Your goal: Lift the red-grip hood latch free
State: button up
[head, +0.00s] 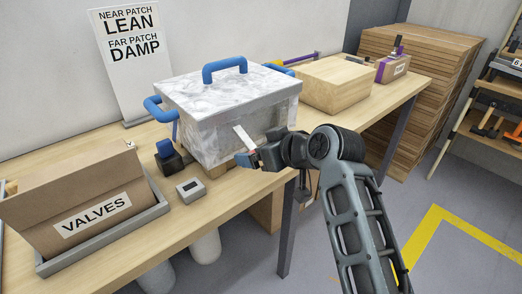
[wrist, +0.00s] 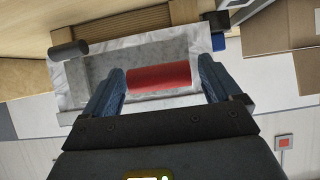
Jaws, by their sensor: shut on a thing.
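A marbled grey-white hood (head: 228,124) with blue handles sits on the wooden bench. A pale latch strip (head: 243,136) stands slanted against its front side, with a small bit of red at its lower end. My gripper (head: 250,157) is at that lower end, beside the hood's front. In the wrist view, the red grip (wrist: 158,77) lies crosswise between the two blue fingers of my gripper (wrist: 163,66), which are shut on its ends. Whether the latch is still hooked on the hood cannot be seen.
A VALVES carton (head: 75,205) stands in a grey tray at left. A small grey box (head: 189,190) lies near the hood. A wooden box (head: 337,84) stands behind it. A LEAN/DAMP sign (head: 130,60) leans on the wall. The bench edge is below my gripper.

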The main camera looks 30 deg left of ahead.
jog(key=shift+a+r, duration=0.35)
jog(key=shift+r, duration=0.3)
jog(key=o, duration=1.1)
jog(key=shift+o, duration=0.4)
jog(key=shift+a+f, duration=0.1)
jog(key=shift+f, duration=0.2)
jog(key=b+v, duration=0.1)
jog(key=v, duration=0.7)
jog(key=shift+c, duration=0.3)
